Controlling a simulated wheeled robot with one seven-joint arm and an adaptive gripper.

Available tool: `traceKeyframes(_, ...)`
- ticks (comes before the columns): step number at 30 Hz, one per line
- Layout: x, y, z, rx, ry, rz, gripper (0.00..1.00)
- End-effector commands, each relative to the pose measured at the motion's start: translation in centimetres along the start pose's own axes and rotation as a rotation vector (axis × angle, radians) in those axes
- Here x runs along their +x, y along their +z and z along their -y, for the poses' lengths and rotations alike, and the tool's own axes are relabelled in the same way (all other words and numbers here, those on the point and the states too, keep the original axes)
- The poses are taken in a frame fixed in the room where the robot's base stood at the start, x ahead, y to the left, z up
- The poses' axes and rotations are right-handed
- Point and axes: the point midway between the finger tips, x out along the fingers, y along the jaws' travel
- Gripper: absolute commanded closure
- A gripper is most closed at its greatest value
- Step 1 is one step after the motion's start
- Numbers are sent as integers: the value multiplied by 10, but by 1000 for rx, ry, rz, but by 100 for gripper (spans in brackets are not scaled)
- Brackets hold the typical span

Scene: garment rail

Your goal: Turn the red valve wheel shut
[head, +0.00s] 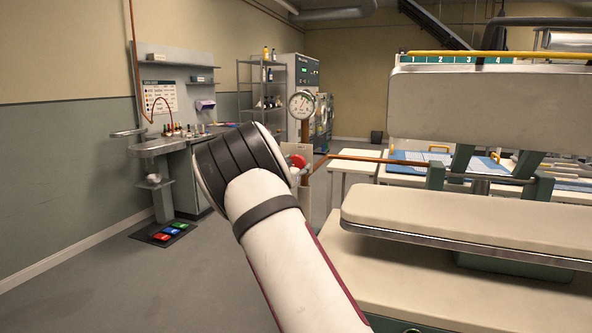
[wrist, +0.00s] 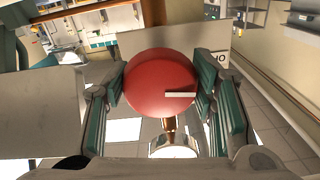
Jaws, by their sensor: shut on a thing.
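The red valve wheel (wrist: 158,80) fills the middle of the wrist view, with a pale bar mark pointing right on its face. My gripper (wrist: 160,95) has one finger on each side of the wheel and is shut on it.
A copper pipe (head: 350,157) runs right from the valve. A pressing machine (head: 480,215) with a padded board stands close on the right. A white table (head: 357,165) is behind.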

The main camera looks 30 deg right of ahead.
Motion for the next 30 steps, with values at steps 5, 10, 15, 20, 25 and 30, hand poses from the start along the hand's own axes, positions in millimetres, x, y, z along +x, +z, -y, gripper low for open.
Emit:
traceKeyframes(5, 1, 2, 0, 151, 1, -2, 77)
traceKeyframes(10, 1, 2, 0, 313, 1, -2, 77)
traceKeyframes(15, 1, 2, 1, 474, 1, -3, 77)
traceKeyframes(20, 1, 2, 1, 627, 0, -2, 77)
traceKeyframes(25, 1, 1, 1, 788, 0, -2, 77)
traceKeyframes(30, 1, 1, 1, 949, 1, -2, 77)
